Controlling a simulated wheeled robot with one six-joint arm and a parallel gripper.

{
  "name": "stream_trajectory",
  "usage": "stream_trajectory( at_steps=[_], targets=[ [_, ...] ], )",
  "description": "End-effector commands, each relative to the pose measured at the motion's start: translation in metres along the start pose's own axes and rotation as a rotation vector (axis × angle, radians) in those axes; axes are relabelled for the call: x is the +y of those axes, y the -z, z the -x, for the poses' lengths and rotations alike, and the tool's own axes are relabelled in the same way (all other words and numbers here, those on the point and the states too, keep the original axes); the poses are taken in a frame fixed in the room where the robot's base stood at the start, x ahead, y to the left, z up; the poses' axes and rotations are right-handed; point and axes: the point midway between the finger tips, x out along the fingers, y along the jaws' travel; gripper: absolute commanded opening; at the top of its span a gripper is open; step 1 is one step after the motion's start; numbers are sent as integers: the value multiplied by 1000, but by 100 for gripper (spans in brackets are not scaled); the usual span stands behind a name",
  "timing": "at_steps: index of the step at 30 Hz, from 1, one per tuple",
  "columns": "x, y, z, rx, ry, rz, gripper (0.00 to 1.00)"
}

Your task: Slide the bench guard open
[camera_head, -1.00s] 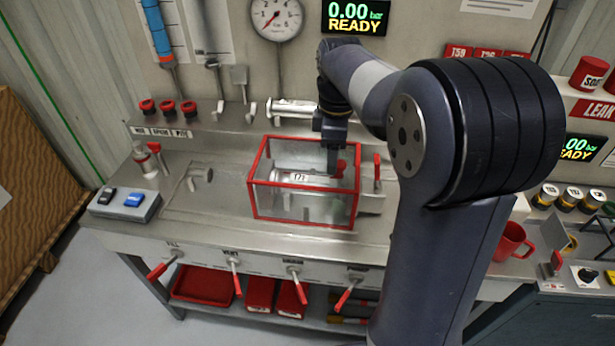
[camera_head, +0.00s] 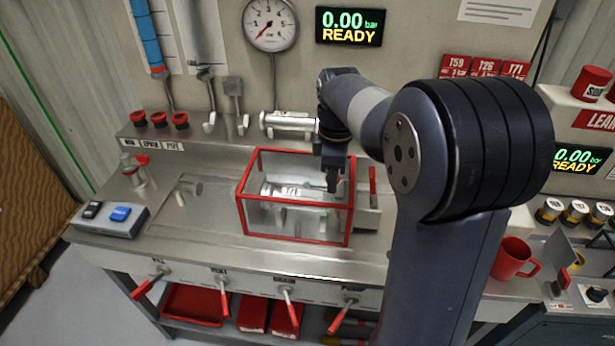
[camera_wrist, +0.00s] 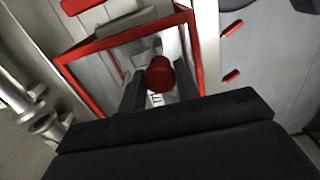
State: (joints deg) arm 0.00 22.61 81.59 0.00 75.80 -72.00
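The bench guard (camera_head: 295,237) is a clear box with a red frame on the steel bench. It stands over a pale metal part (camera_head: 283,191). My gripper (camera_head: 331,187) points down at the guard's right part in the head view. In the wrist view the two dark fingers (camera_wrist: 160,92) are apart. A round red knob (camera_wrist: 160,75) shows between or just beyond them. I cannot tell whether the fingers touch it. The guard's red frame (camera_wrist: 196,50) surrounds this area in the wrist view. The knob is not clearly visible in the head view.
A red-handled lever (camera_head: 373,180) stands just right of the guard. A metal cylinder (camera_head: 290,121) lies on the ledge behind it. Several red-handled valves line the front. Bare bench lies left of the guard.

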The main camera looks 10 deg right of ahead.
Motion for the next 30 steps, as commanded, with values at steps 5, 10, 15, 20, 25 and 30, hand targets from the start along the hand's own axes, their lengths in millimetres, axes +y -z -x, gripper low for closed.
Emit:
stream_trajectory(
  at_steps=[5,10,15,20,25,30],
  targets=[
    [0,0,0,0,0,0,18],
    [0,3,1,0,0,1,18],
    [0,14,1,1,0,3,18],
    [0,25,2,1,0,3,18],
    [0,35,1,0,1,1,18],
    [0,36,0,0,0,0,18]
  ],
)
